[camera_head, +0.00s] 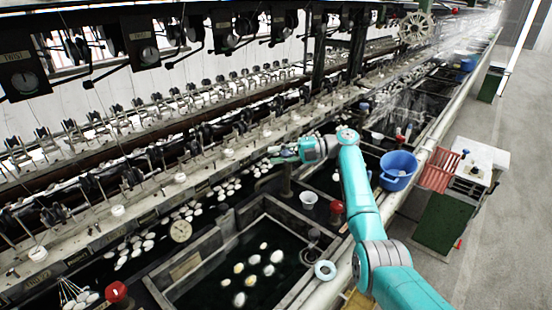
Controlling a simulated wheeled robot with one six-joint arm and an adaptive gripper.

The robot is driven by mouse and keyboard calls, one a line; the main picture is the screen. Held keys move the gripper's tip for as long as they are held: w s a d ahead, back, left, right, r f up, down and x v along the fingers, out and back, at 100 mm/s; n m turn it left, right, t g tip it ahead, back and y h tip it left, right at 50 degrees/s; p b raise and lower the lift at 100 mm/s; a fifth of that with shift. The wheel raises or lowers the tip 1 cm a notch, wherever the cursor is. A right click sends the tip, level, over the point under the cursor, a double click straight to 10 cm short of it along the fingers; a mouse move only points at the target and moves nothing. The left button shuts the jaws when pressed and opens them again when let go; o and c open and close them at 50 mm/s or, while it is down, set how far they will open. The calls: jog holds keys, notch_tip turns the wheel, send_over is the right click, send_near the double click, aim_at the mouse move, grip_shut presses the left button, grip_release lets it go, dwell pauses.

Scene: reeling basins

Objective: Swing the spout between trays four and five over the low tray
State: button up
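My teal arm reaches from the lower right, and my gripper (282,154) is over the row of basins, near the back machine ledge. Its dark fingers are small, so whether they are open or shut is unclear. A dark upright fitting (286,184) stands just below my gripper, between two basins; it may be the spout, but its outlet is not clear. Whether my gripper touches it cannot be told. A low dark-water tray (298,213) with several pale cocoons (254,260) lies in front. Tray numbers are not readable.
A white cup (309,198) and a red knob (337,207) are on the basin edge. A blue tub (398,170) stands right of my arm. A red rack (439,170) is beside the aisle. The grey aisle floor (500,215) is clear.

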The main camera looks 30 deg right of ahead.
jog(key=shift+w+a+f+m, duration=0.1)
jog(key=shift+w+a+m, duration=0.05)
jog(key=shift+a+m, duration=0.15)
grip_shut()
jog(key=a+m+h, duration=0.1)
jog(key=m, duration=0.1)
jog(key=w+a+f+m+g+h, duration=0.1)
jog(key=m, duration=0.1)
jog(key=shift+w+a+f+h, duration=0.15)
jog(key=shift+h, duration=0.25)
jog(key=m, duration=0.1)
jog(key=m+h, duration=0.1)
jog(key=a+m+h, duration=0.1)
jog(key=m, duration=0.1)
jog(key=shift+w+f+g, duration=0.3)
jog(key=shift+w+g, duration=0.1)
jog(key=m+h, duration=0.2)
jog(key=m, duration=0.1)
notch_tip(320, 180, up, 4)
jog(key=r+m+h, duration=0.1)
jog(key=m+h, duration=0.7)
jog(key=m, duration=0.9)
send_over(268, 178)
jog(key=w, duration=0.3)
notch_tip(268, 178, down, 10)
jog(key=shift+s+f+g, duration=0.25)
jog(key=shift+s+g, duration=0.05)
jog(key=shift+s, duration=0.15)
